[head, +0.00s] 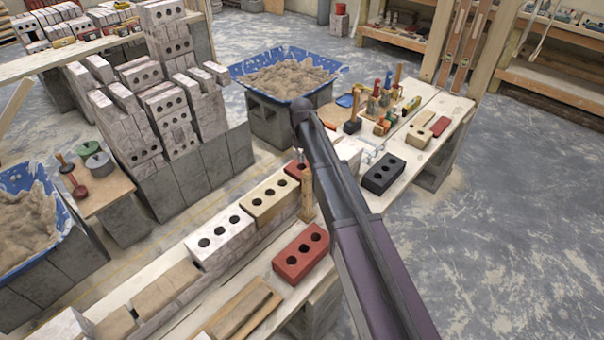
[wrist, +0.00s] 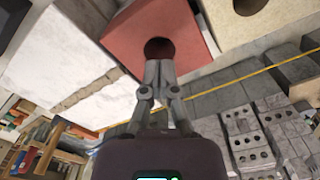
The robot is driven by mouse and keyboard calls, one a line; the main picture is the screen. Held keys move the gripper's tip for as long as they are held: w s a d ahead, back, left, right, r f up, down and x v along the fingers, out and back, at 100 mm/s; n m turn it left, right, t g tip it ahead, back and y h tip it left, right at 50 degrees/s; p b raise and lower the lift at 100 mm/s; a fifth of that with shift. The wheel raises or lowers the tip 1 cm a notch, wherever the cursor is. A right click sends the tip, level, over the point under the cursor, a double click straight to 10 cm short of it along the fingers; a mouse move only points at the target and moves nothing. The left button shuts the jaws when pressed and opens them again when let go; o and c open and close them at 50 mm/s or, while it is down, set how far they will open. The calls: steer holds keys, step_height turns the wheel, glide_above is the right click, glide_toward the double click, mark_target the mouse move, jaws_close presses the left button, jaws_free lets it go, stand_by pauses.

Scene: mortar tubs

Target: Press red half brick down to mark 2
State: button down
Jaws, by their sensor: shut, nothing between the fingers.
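The red half brick (head: 294,168) sits in the row on the wall, beyond a cream brick (head: 268,200) and partly hidden by my arm. In the wrist view the red half brick (wrist: 185,22) fills the top middle, with one dark hole. My gripper (wrist: 158,64) is shut and empty, its fingertips at the near edge of that hole in the picture. I cannot tell whether they touch the brick. A small upright wooden post (head: 306,195) stands in front of the brick in the head view. No mark 2 can be read on it.
A white brick (head: 221,238) continues the row. A loose red brick (head: 300,252) and a black brick (head: 383,173) lie on the planks near my arm. Mortar tubs (head: 284,75) and stacked bricks stand behind. Floor at the right is clear.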

mark_target(301, 167)
steer(key=shift+f+b, duration=1.65)
stand_by(3.0)
steer(key=shift+r, duration=0.15)
steer(key=shift+r+p, duration=2.4)
steer(key=shift+p, duration=0.15)
steer(key=s+d+r+m+p, duration=0.2)
steer(key=s+d+r+p, duration=0.1)
steer(key=s+d, duration=0.8)
steer(key=s+d+r+m+p, duration=0.2)
steer(key=s+d+r+p, duration=0.2)
steer(key=s+d, duration=0.8)
steer(key=s, duration=0.2)
steer(key=shift+s, duration=0.4)
steer(key=shift+d, duration=0.1)
